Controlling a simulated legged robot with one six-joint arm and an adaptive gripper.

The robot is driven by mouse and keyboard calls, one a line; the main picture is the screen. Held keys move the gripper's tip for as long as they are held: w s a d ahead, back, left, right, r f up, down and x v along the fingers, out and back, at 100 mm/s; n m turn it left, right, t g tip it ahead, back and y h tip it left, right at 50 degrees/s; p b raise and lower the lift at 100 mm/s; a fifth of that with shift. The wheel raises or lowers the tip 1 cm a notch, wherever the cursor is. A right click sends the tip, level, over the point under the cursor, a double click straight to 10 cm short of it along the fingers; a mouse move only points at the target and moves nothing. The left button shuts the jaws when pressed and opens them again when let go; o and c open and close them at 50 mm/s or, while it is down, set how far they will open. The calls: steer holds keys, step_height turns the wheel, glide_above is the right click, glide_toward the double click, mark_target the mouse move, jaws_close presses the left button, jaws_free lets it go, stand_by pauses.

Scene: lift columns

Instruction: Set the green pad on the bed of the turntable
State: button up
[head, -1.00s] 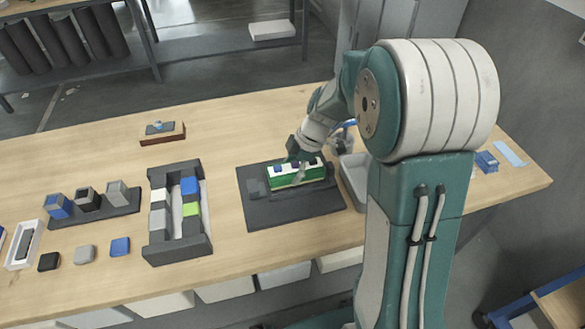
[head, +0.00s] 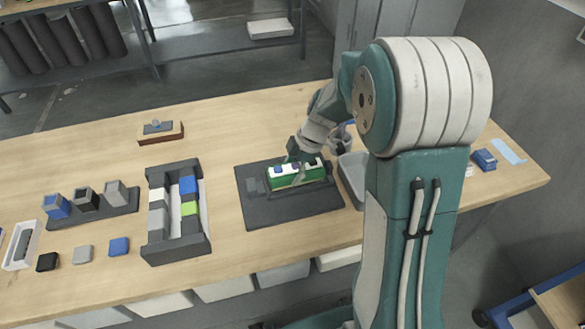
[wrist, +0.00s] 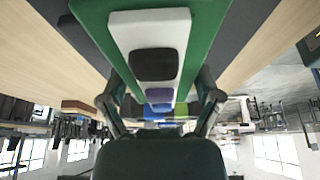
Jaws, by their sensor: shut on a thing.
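A green block with a white top strip (head: 296,178) sits at the dark base plate (head: 290,209) in the middle of the table. Small dark and purple pads lie along its white strip; the black one (wrist: 158,65) is nearest in the wrist view. My gripper (head: 297,158) is lowered over this block. In the wrist view its fingers stand on both sides of the block's green sides (wrist: 215,20). The fingertip contact is hard to see. I cannot tell which thing is the turntable.
The dark rack (head: 160,255) also holds grey, white and blue pads. Left of it stand several cubes on a dark strip (head: 120,212), with loose pads in front. A grey bin (head: 352,178) is right of the plate. A small wooden block (head: 160,138) lies behind.

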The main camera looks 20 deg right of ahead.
stand_by(0.3)
steer(key=o, duration=1.1)
steer(key=shift+r, duration=3.45)
steer(key=s+r+m+t+h, duration=0.2)
steer(key=s+r+m, duration=0.3)
steer(key=s+m, duration=0.4)
steer(key=s+r+m+t+h, duration=0.2)
steer(key=s+r+m, duration=0.3)
steer(key=s+m, duration=0.4)
steer(key=s+t, duration=0.1)
steer(key=s, duration=0.2)
steer(key=shift+d+r+t+h, duration=0.3)
steer(key=shift+r, duration=0.1)
